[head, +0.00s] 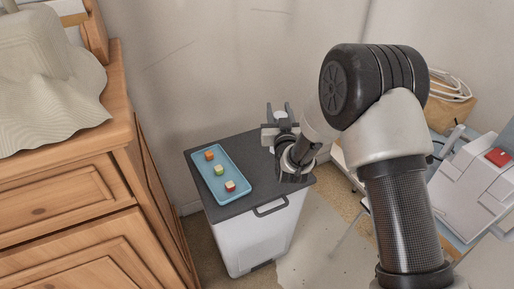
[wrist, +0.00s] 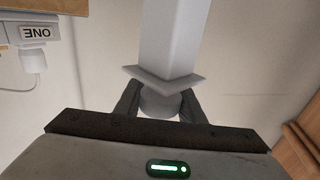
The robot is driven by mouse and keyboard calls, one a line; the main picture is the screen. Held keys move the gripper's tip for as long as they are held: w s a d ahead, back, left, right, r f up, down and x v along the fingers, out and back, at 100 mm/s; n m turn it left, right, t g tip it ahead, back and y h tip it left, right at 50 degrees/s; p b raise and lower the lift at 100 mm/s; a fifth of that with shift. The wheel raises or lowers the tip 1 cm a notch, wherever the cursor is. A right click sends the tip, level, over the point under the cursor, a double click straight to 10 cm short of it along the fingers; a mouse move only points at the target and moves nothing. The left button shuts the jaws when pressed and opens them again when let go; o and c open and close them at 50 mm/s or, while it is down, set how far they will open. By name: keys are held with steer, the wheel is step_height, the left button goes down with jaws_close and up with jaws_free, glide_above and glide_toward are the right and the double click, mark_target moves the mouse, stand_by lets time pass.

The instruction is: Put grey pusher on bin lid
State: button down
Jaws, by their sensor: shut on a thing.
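The bin (head: 245,240) is white with a dark grey lid (head: 258,187), standing on the floor beside the dresser. My gripper (wrist: 160,104) is shut on the grey pusher (wrist: 174,40), a pale square column with a wider flange and a rounded end between the fingers. In the head view my gripper (head: 280,120) is at the back right part of the lid. The pusher is small and partly hidden there; I cannot tell whether it touches the lid.
A blue tray (head: 240,197) with three small cubes lies on the left part of the lid. A wooden dresser (head: 75,205) stands at left with a draped cloth on top. At right are a white device with a red button (head: 498,157) and cables. The wall is close behind.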

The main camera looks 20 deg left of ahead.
step_height(320, 180, down, 8)
steer(key=b, duration=0.1)
steer(key=shift+b, duration=0.35)
steer(key=c, duration=1.2)
jaws_free()
steer(key=shift+f, duration=0.1)
